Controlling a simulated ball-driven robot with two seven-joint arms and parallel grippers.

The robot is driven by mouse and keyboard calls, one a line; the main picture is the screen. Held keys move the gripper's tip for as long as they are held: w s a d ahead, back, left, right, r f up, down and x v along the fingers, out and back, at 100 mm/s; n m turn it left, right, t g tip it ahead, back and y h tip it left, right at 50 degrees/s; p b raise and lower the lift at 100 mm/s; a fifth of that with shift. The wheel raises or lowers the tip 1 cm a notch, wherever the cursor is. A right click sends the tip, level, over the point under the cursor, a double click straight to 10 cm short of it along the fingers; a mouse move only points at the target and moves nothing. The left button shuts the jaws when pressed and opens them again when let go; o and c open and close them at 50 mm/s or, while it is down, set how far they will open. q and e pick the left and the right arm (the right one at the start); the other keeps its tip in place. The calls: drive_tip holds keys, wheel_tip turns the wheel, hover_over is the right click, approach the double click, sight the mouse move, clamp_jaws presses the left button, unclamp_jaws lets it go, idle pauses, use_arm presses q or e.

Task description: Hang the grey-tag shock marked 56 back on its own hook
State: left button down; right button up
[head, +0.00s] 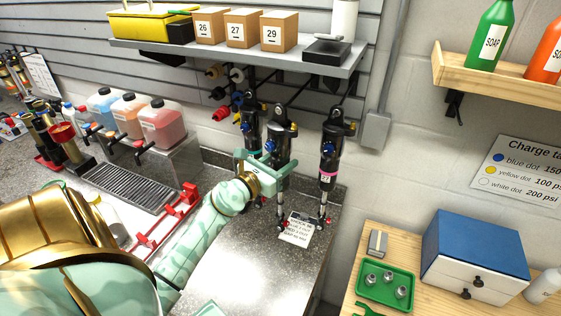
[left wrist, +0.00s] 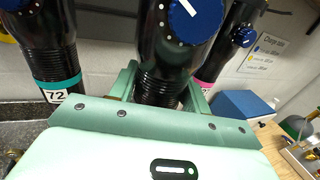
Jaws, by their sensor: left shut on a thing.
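My left gripper (head: 268,174) is shut around the body of a black shock (head: 281,143) with a blue knob. In the left wrist view the held shock (left wrist: 172,50) stands upright between the green fingers. Its tag is hidden by the gripper, so I cannot read its number. Its top is close under the shelf hooks; I cannot tell whether it is on one. A shock with a teal band marked 72 (left wrist: 50,66) hangs to its left, and a pink-band shock (head: 329,160) hangs to its right. My right gripper is not in view.
A grey shelf (head: 330,65) with numbered boxes is above. The grey counter (head: 240,268) below bears a printed card (head: 298,230) and a red rack (head: 160,225). A wooden table (head: 400,240) with a green tray (head: 386,301) and blue-topped drawers (head: 478,245) stands right.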

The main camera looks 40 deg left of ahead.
use_arm(q)
drive_tip(key=shift+r, duration=0.1)
idle(0.5)
drive_tip(key=shift+w, duration=0.15)
drive_tip(key=shift+w+a, duration=0.2)
drive_tip(key=shift+w, duration=0.55)
drive_tip(key=shift+w+a, duration=0.25)
drive_tip(key=shift+w, duration=0.5)
